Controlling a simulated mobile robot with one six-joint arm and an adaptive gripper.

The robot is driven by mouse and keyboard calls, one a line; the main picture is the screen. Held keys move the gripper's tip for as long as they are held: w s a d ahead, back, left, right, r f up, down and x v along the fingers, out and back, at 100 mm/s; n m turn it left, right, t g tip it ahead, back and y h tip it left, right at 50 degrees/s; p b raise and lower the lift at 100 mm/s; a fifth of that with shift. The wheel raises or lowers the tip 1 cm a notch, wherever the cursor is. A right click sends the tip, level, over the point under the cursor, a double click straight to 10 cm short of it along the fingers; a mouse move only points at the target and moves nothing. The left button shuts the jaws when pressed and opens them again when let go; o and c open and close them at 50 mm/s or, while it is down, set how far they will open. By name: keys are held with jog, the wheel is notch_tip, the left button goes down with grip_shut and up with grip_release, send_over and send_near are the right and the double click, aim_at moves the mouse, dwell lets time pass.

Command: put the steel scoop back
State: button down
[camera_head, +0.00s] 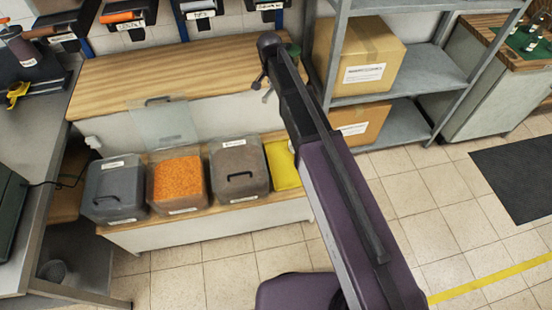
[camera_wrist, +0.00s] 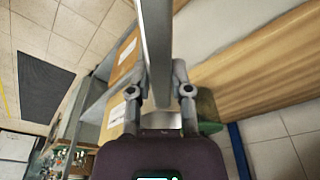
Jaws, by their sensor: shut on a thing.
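My gripper (camera_wrist: 160,70) has its two fingers on either side of a long grey metal piece, which I take to be the steel scoop (camera_wrist: 154,40); it runs up out of the wrist view. In the head view my gripper (camera_head: 264,86) is over the front of the wooden counter, and the scoop cannot be made out there. Below stands a bin of orange grains (camera_head: 177,182), seemingly open. A clear lid with a dark handle (camera_head: 162,125) leans behind it. Where the scoop belongs cannot be told from these views.
A grey bin (camera_head: 114,190) and a brown-grey lidded bin (camera_head: 239,170) flank the orange one. A yellow bin (camera_head: 283,167) is partly hidden by my arm. A metal shelf (camera_head: 390,125) holds cardboard boxes (camera_head: 362,55). The wooden counter (camera_head: 160,82) is mostly clear.

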notch_tip(320, 180, down, 32)
jog(key=w+n+y+b, duration=0.1)
jog(key=n+b, duration=0.7)
jog(key=b, duration=2.2)
jog(key=shift+w+d+r+n+y, duration=0.2)
jog(key=shift+w+n+y, duration=0.1)
jog(key=shift+w+n, duration=0.15)
notch_tip(320, 180, down, 6)
jog(key=b, duration=0.6)
jog(key=shift+f+b, duration=0.1)
jog(key=shift+b, duration=0.2)
jog(key=shift+f+b, duration=1.9)
jog(key=shift+f+b, duration=0.3)
